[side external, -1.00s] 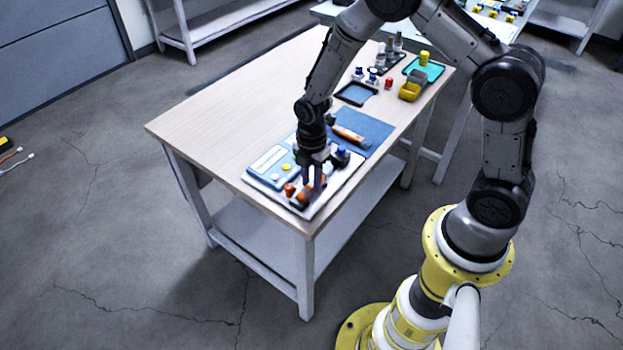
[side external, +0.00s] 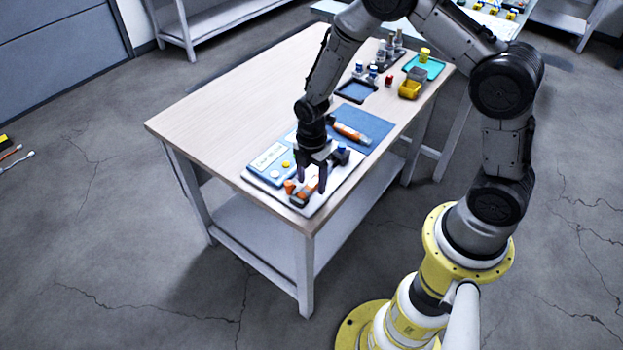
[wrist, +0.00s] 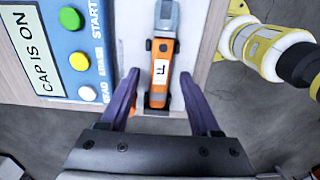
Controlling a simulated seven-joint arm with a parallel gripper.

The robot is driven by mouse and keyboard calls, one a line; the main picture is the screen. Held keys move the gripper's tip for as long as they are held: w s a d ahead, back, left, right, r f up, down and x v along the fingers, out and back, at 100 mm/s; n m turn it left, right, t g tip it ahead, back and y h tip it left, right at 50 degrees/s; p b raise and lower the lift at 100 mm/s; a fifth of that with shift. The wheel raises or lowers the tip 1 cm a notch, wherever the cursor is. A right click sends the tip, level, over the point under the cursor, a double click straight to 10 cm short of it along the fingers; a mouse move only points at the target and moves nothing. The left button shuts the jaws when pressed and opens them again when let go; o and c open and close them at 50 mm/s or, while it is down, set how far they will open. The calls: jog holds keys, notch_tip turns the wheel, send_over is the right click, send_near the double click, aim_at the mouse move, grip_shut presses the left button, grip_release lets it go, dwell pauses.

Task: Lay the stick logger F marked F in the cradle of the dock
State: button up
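The stick logger F (wrist: 164,60) is orange with a grey end and a white label marked F. It lies lengthwise in the dark cradle (wrist: 155,102) of the dock; the orange body also shows in the side external view (side external: 309,186). My gripper (side external: 312,187) is open above the cradle. In the wrist view its two fingers (wrist: 162,95) stand apart on either side of the logger, with gaps on both sides.
A blue panel (wrist: 70,88) with several buttons and a CAP IS ON sign lies left of the cradle. Another orange stick (side external: 350,134) lies on a blue mat (side external: 375,127). Trays and small bottles stand farther back. The table's left part is clear.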

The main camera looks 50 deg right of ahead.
jog(key=shift+o, duration=0.2)
jog(key=shift+o, duration=1)
jog(key=shift+r, duration=0.7)
jog(key=shift+r, duration=2.95)
